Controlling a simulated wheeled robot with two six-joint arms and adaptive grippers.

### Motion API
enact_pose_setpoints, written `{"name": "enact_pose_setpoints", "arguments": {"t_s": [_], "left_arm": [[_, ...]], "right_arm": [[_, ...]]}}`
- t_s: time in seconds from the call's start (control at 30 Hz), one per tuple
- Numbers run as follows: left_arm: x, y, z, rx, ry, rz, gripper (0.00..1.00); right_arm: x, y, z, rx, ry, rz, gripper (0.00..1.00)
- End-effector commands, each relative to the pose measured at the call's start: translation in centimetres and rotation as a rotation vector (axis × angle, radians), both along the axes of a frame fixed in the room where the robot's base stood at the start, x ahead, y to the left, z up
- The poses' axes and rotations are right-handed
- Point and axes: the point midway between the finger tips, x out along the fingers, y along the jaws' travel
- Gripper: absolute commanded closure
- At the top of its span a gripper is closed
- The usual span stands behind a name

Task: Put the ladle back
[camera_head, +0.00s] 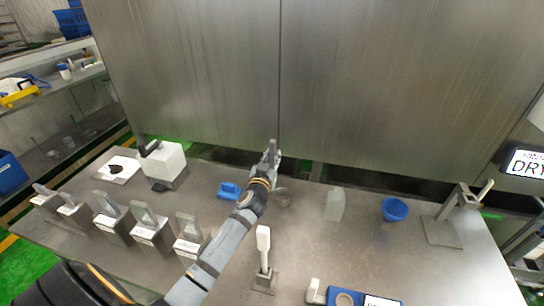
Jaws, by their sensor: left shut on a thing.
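My left arm reaches up from the bottom left, and its gripper (271,155) is over the far middle of the steel table. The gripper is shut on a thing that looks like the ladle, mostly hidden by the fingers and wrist. A small grey rounded shape (282,196) shows just right of the wrist and may be the ladle's bowl; I cannot tell whether it touches the table. My right gripper is not in view.
On the steel table (380,265), several grey holders (150,232) stand at left and a white box (163,160) behind them. A white-handled tool (263,245) stands upright in front. A pale block (334,204), blue cup (394,209) and metal stand (443,228) are at right.

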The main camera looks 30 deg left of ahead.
Motion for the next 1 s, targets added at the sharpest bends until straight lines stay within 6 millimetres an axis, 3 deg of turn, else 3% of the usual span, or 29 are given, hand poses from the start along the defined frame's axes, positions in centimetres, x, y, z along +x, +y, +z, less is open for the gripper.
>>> {"name": "enact_pose_setpoints", "arguments": {"t_s": [0.3, 0.33, 0.5, 0.83, 1.0], "left_arm": [[0.0, 0.0, -0.4, 0.0, -0.001, 0.0, 1.0], [0.0, 0.0, -0.3, 0.0, 0.0, 0.001, 0.78], [0.0, 0.0, -0.2, 0.0, 0.0, 0.001, 0.58], [0.0, 0.0, 0.3, 0.0, 0.0, 0.001, 0.58], [-3.2, -0.8, -0.5, -0.001, 0.003, -0.001, 0.58]], "right_arm": [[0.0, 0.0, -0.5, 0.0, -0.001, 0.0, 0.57], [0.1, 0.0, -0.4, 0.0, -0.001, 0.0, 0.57], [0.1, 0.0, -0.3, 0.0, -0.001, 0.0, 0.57], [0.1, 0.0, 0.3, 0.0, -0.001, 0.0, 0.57], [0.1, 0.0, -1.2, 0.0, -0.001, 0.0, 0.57]]}}
